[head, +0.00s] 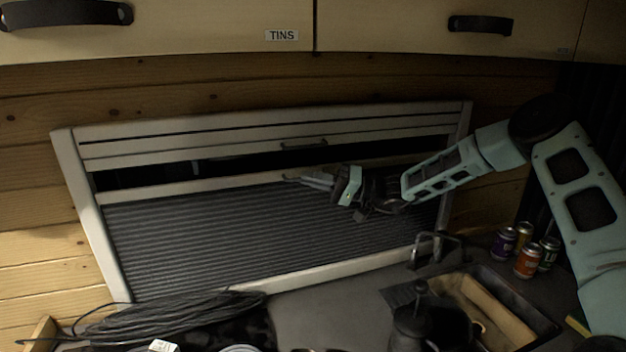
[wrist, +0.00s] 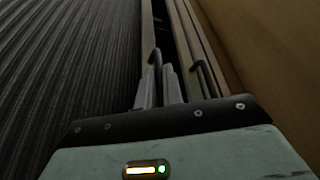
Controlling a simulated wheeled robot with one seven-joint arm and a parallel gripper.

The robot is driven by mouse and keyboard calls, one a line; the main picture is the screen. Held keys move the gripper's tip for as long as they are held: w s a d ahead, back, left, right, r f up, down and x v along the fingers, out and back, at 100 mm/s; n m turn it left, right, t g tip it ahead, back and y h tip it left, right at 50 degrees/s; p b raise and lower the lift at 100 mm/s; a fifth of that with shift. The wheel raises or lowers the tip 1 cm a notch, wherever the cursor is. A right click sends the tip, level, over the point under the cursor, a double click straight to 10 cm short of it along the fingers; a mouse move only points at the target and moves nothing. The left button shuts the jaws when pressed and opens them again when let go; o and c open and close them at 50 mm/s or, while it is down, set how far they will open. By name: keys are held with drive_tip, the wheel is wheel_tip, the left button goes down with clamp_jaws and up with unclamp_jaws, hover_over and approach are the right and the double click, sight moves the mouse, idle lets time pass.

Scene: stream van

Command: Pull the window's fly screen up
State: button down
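The window (head: 80,195) has a pale frame on the plank wall. A dark pleated screen (head: 250,230) fills its lower part and shows at the left of the wrist view (wrist: 65,70). A pale bar (head: 215,184) edges the screen's top and carries a small dark handle (wrist: 156,58). My gripper (head: 300,180) reaches in from the right to this bar. In the wrist view its fingers (wrist: 159,78) are close together, with the handle between their tips. The contact itself is partly hidden.
Above a dark open gap is a second pale bar with its own handle (head: 303,145). Cupboards (head: 420,35) overhang the window. Below are a coiled cable (head: 165,320), a dark kettle (head: 425,322), a tap (head: 435,250), a sink and several cans (head: 528,261).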

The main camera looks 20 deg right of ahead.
drive_tip(key=shift+r, duration=2.3)
drive_tip(key=c, duration=1.5)
unclamp_jaws()
